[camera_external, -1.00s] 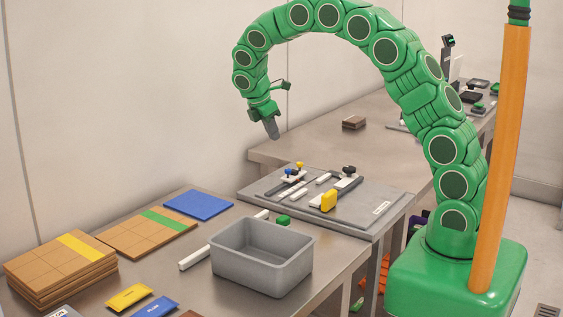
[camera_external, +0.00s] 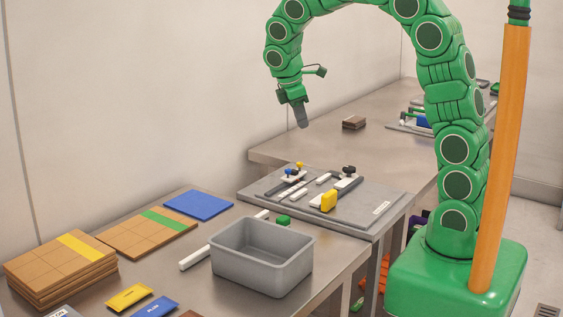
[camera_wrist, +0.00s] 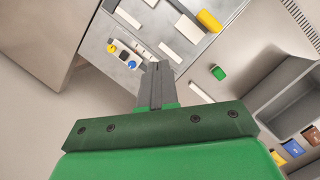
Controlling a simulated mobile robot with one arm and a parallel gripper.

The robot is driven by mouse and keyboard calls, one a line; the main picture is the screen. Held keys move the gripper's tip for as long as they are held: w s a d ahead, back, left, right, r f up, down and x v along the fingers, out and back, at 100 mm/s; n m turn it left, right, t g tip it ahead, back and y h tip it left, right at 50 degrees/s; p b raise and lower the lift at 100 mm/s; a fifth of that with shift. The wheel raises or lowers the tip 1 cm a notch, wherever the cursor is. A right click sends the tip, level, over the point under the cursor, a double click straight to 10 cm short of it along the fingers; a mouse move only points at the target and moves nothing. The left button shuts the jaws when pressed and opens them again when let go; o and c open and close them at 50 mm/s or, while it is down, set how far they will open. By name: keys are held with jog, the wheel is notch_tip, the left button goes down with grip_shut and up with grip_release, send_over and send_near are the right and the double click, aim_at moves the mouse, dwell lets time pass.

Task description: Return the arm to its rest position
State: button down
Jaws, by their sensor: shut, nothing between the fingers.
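My green segmented arm (camera_external: 455,100) rises from its green base at the right and arches over to the left. My gripper (camera_external: 303,117) hangs at the arm's end, pointing down, in the air above the far part of the grey fixture plate (camera_external: 370,222). It touches nothing. In the wrist view the dark fingers of my gripper (camera_wrist: 155,75) lie together with nothing between them.
An empty-looking grey bin (camera_external: 262,270) stands at the near table's front. The plate carries a yellow block (camera_external: 328,201) and small parts. Brown boards (camera_external: 60,265), a blue sheet (camera_external: 198,205) and a green block (camera_external: 283,220) lie around. A brown stack (camera_external: 353,122) sits on the back table.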

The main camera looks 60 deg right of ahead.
jog(key=s+a+r+m+y, duration=0.1)
jog(key=s+a+m, duration=0.2)
jog(key=s, duration=0.8)
jog(key=s+a+r+m+y, duration=0.1)
jog(key=s+a+m, duration=0.15)
jog(key=s, duration=0.85)
jog(key=s+a+r+m+y, duration=0.15)
jog(key=s+m, duration=0.25)
jog(key=s, duration=0.8)
jog(key=w+d+m+y, duration=0.25)
jog(key=w+m, duration=0.45)
jog(key=w, duration=1.9)
jog(key=w+d+f+m+y, duration=0.1)
jog(key=w+d+f+m, duration=0.35)
jog(key=w+d, duration=0.4)
jog(key=w+d+f+m, duration=0.4)
jog(key=w+d+f, duration=0.2)
jog(key=w+d, duration=0.25)
jog(key=shift+t, duration=0.3)
jog(key=x, duration=0.7)
jog(key=w+x, duration=0.1)
jog(key=x, duration=0.2)
jog(key=shift+a+f, duration=0.15)
jog(key=shift+a, duration=0.1)
